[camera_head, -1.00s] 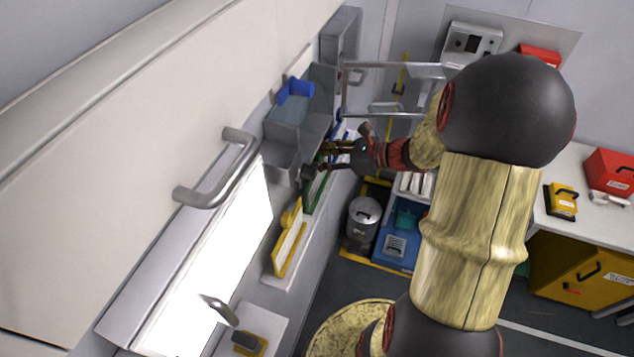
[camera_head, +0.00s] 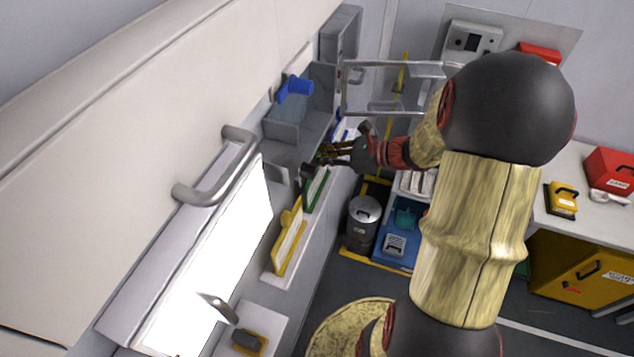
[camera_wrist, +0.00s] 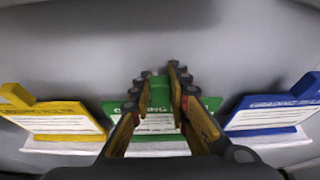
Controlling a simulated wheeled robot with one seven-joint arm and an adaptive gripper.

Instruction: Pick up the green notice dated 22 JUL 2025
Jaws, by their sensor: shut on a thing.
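The green notice (camera_wrist: 207,103) stands in the middle of the wrist view, a green board with a white printed panel. Its heading is partly hidden by my fingers, and its date is not readable. My gripper (camera_wrist: 161,88) is shut on the notice's upper part, with one finger on each side of the view's middle. In the head view the green notice (camera_head: 316,190) stands on the ledge along the wall, between the yellow and blue notices, and my gripper (camera_head: 325,155) is at its upper end.
A yellow notice (camera_wrist: 62,108) stands to the left and a blue notice (camera_wrist: 270,118) to the right, close by. A grey wall rises behind. Grey bins with a blue object (camera_head: 296,88) are beside my gripper. A metal frame (camera_head: 392,67) juts out beyond it.

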